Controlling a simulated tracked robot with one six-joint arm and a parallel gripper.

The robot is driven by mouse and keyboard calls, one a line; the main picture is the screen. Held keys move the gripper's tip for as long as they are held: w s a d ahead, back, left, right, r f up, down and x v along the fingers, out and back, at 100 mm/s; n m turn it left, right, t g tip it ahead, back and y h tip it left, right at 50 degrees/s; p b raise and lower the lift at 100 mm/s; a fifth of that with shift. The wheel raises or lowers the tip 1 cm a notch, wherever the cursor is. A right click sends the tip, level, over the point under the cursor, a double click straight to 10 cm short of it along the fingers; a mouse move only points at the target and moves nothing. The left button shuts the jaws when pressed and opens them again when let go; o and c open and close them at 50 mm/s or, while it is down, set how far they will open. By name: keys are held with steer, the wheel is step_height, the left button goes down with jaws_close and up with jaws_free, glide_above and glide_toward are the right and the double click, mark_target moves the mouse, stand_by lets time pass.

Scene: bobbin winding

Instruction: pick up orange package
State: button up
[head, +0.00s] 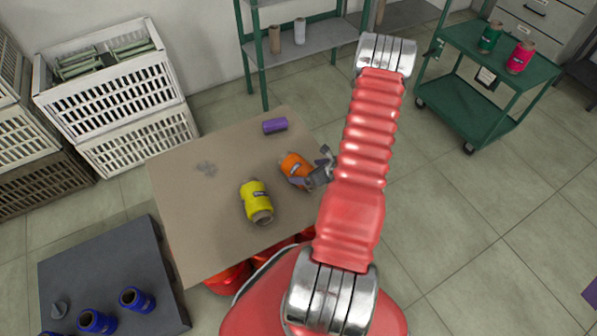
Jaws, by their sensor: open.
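The orange package (294,166) is an orange bobbin lying on its side on the brown table (190,225), right of the middle. My gripper (309,179) is open at its lower right side, with the grey jaws close around that end. Part of the package is hidden behind the jaws. I cannot tell whether the jaws touch it. My red arm comes over the table's right edge.
A yellow bobbin (256,201) lies close to the lower left of the orange one. A purple bobbin (275,125) lies near the table's far edge. A dark table (95,265) with blue bobbins stands at lower left. White crates (105,95) are stacked behind. A green cart (480,80) stands at upper right.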

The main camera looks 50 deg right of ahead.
steer(key=shift+w+f, duration=0.15)
steer(key=shift+w, duration=0.05)
steer(key=shift+x, duration=2.65)
steer(key=shift+w+a, duration=0.1)
steer(key=shift+w, duration=0.05)
steer(key=shift+c, duration=0.3)
steer(key=c, duration=1.3)
steer(key=shift+r, duration=0.3)
steer(key=shift+r, duration=4.85)
